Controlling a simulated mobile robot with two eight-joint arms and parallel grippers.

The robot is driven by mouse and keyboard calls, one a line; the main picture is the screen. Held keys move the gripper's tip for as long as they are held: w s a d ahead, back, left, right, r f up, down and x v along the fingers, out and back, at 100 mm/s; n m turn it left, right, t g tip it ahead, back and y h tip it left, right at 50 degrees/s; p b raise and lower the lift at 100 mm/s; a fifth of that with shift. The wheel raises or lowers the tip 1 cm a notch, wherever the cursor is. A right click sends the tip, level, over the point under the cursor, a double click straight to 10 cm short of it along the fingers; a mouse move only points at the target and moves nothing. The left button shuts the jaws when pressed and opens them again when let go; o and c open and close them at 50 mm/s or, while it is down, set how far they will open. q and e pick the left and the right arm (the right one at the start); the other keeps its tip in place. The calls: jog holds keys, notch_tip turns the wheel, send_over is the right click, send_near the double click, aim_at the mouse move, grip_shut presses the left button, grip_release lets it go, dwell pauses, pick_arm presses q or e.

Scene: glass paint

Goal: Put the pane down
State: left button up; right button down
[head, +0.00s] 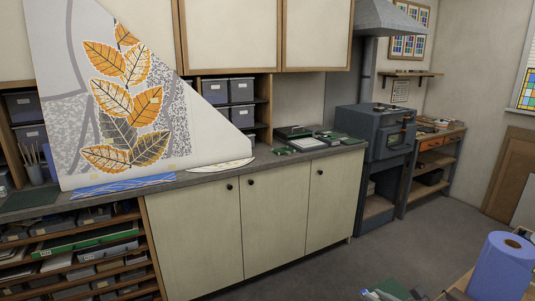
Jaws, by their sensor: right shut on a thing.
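At the bottom edge of the head view, small parts of a green and pale blue-white flat thing (376,294) show, which I take for the pane. Beside it is a small dark grey part, which I take for my right gripper (417,294), shut on it. Most of both is cut off by the frame, so the grip and the pane's tilt are hard to make out. My left gripper is not in view.
A wooden table corner (458,284) with a blue paper roll (501,266) is at the lower right. A long counter (270,165) carries a big leaf-patterned triangular sheet (185,150) and green items (333,137). A grey kiln (372,125) stands beyond; the floor (370,248) between is clear.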

jog(key=w+a+f, duration=0.1)
jog(key=a+f, duration=0.1)
jog(key=a, duration=0.3)
jog(key=w+a+f+m+h, duration=0.1)
jog(key=w+a+f, duration=0.1)
jog(key=a, duration=0.4)
jog(key=shift+w+a+f, duration=0.15)
jog(key=shift+w+f, duration=0.05)
jog(key=shift+f, duration=0.4)
jog(key=shift+p, duration=0.35)
